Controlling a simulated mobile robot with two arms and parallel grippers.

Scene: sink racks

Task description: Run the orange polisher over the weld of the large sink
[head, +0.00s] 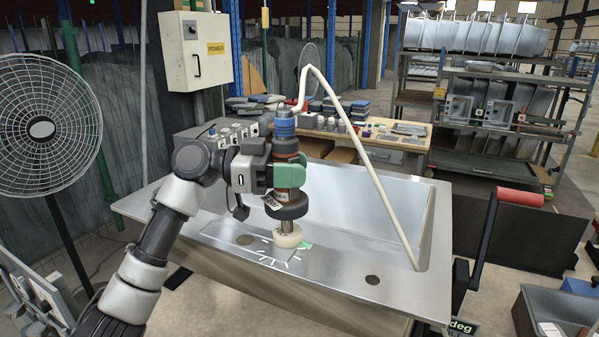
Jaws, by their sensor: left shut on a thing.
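The polisher (286,150), brown-orange with a blue top, stands upright in my left gripper (284,175), which is shut around its body. Its pale round pad (288,236) is down at the flat deck of the large steel sink (221,231). Whether the pad touches the metal is hard to tell. White strokes and a small green mark show on the deck around the pad. The weld itself cannot be made out clearly and may be partly under the pad. My right gripper is out of view.
A pale hose (356,137) runs from the polisher's top and bends down across the sink to its right rim. A red-handled crank (519,197) stands at the right. A fan (41,126) stands left, and a workbench (390,140) with small items is behind.

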